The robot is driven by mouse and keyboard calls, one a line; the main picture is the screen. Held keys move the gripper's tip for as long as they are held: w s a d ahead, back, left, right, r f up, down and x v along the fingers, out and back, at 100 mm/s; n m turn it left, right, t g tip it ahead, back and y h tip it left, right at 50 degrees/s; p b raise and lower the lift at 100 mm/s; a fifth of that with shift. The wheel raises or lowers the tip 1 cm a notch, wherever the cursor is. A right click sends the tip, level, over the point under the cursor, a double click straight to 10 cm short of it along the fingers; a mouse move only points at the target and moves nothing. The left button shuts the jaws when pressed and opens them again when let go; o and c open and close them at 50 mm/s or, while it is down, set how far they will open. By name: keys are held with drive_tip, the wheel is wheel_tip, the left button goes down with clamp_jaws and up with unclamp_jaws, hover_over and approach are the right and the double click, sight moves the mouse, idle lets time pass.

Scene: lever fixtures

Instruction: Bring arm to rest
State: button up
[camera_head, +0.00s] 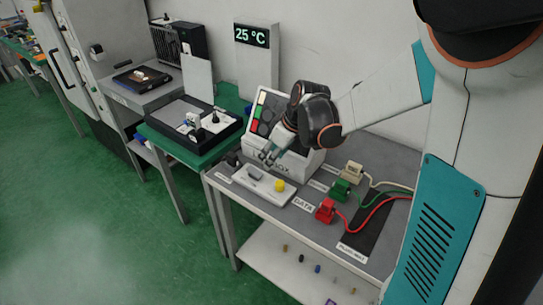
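My gripper (267,154) is at the end of my white and black arm, which reaches in from the right. It points down and left, in front of the white box with coloured buttons (267,112) and above the back of the white plate (265,186). The fingers are small in the picture and seem a little apart, with nothing visible between them. I cannot tell whether the fingers touch the box.
Red (325,211), green (340,190) and cream (352,171) plugs with cables stand on the grey table (230,184), right of the plate. A black tray (172,135) sits on the green table to the left. A display reading 25 °C (252,36) stands behind. Green floor is open at left.

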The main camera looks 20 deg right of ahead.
idle(0.3)
drive_tip(key=s+a+r+m+t+h, duration=0.1)
drive_tip(key=s+r+m, duration=0.2)
drive_tip(key=s, duration=0.8)
drive_tip(key=s+a+r+m+t+h, duration=0.1)
drive_tip(key=s+a+r+m+t, duration=0.1)
drive_tip(key=s+r, duration=0.5)
drive_tip(key=s+m, duration=0.1)
drive_tip(key=s, duration=0.4)
drive_tip(key=shift+r+m+h, duration=0.25)
drive_tip(key=shift+m+h, duration=0.15)
